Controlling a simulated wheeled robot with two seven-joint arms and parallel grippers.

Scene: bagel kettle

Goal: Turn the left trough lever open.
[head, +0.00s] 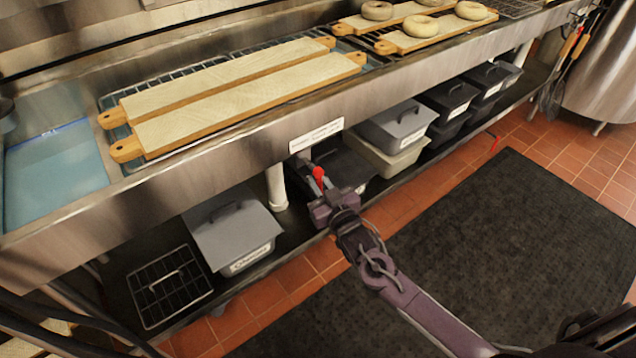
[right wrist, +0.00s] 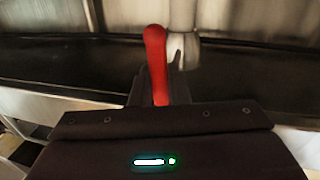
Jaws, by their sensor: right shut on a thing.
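The red lever (head: 318,174) shows just below the front edge of the steel trough (head: 225,150), under a white label (head: 316,136). My right gripper (head: 321,190) is at the lever and shut on it. In the right wrist view the red lever (right wrist: 156,58) stands nearly upright, with its lower end between the fingers of the right gripper (right wrist: 162,90). The valve body behind the lever is mostly hidden by the gripper. My left gripper is not in view.
A white drain pipe (head: 276,187) comes down left of the lever. Lidded bins (head: 398,124) and a grey lidded box (head: 234,232) stand on the lower shelf. Long boards (head: 240,105) lie over the trough. A dark mat (head: 500,230) covers the floor in front.

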